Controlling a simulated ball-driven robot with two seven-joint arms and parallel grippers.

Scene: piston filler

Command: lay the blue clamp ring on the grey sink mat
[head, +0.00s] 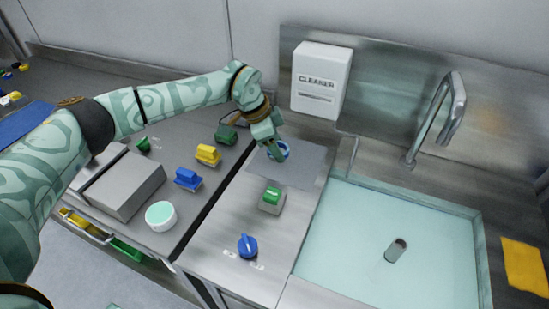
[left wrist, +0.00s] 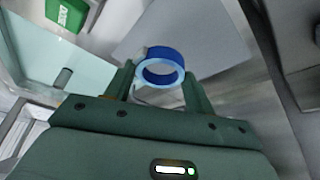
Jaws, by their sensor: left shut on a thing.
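The blue clamp ring (left wrist: 160,66) is between the two fingers of my left gripper (left wrist: 157,84) in the left wrist view. In the head view the ring (head: 284,148) shows partly, beside the fingertips of my left gripper (head: 275,152). The gripper is shut on it. The grey sink mat (head: 305,172) lies flat on the steel counter left of the sink; it also shows in the left wrist view (left wrist: 215,35). The ring appears over the mat's back left part. I cannot tell if it touches the mat. My right gripper is not in view.
A green switch (head: 272,198) on a grey box and a blue knob (head: 247,245) stand in front of the mat. The water-filled sink (head: 350,245) with its tap (head: 440,115) is to the right. A cleaner dispenser (head: 321,80) hangs behind.

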